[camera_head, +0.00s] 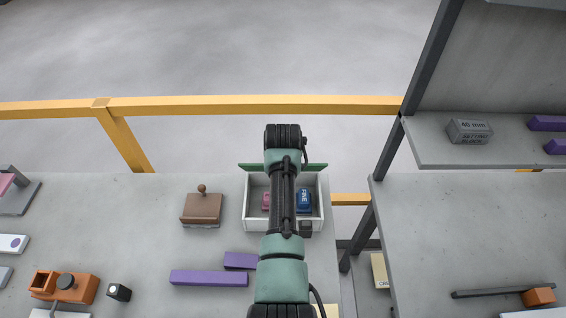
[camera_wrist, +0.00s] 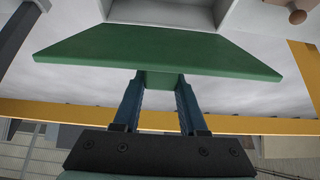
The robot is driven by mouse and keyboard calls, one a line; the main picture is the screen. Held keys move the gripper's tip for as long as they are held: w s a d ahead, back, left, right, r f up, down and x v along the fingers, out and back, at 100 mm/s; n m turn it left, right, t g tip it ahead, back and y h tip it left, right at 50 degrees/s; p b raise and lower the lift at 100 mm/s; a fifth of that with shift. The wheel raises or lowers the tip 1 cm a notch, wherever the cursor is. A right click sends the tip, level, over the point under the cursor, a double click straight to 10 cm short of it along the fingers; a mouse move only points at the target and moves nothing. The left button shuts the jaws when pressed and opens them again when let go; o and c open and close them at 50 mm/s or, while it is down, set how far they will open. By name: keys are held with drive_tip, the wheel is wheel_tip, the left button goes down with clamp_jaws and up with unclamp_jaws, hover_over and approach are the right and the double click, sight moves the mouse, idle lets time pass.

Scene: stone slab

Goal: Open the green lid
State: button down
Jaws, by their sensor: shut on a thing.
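The green lid (camera_head: 315,167) stands at the far edge of a white box (camera_head: 248,215) on the stone slab. The lid looks raised, and the box's inside shows from above in the head view. My arm covers the middle of the box and lid there. In the wrist view the green lid (camera_wrist: 160,50) spans the picture above my gripper (camera_wrist: 159,85). The two blue fingers are shut on a small green tab at the lid's edge. The white box (camera_wrist: 180,12) shows behind the lid. A pink thing (camera_head: 266,201) and a blue thing (camera_head: 304,200) lie inside the box.
A brown block with a knob (camera_head: 202,208) stands left of the box. Purple bars (camera_head: 208,278) lie in front of it. A yellow rail (camera_head: 250,105) runs behind the slab. A dark post (camera_head: 425,65) and a shelf (camera_head: 490,152) stand to the right.

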drive_tip(key=shift+w+r+b, duration=0.25)
drive_tip(key=shift+w+b, duration=0.2)
drive_tip(key=shift+w, duration=0.2)
drive_tip(key=shift+w+r+b, duration=0.2)
drive_tip(key=shift+w+b, duration=0.2)
drive_tip(key=shift+w, duration=0.25)
drive_tip(key=c, duration=0.7)
unclamp_jaws()
drive_tip(key=shift+w, duration=0.1)
drive_tip(key=shift+f, duration=0.15)
drive_tip(key=b+v, duration=0.1)
drive_tip(key=v, duration=1.2)
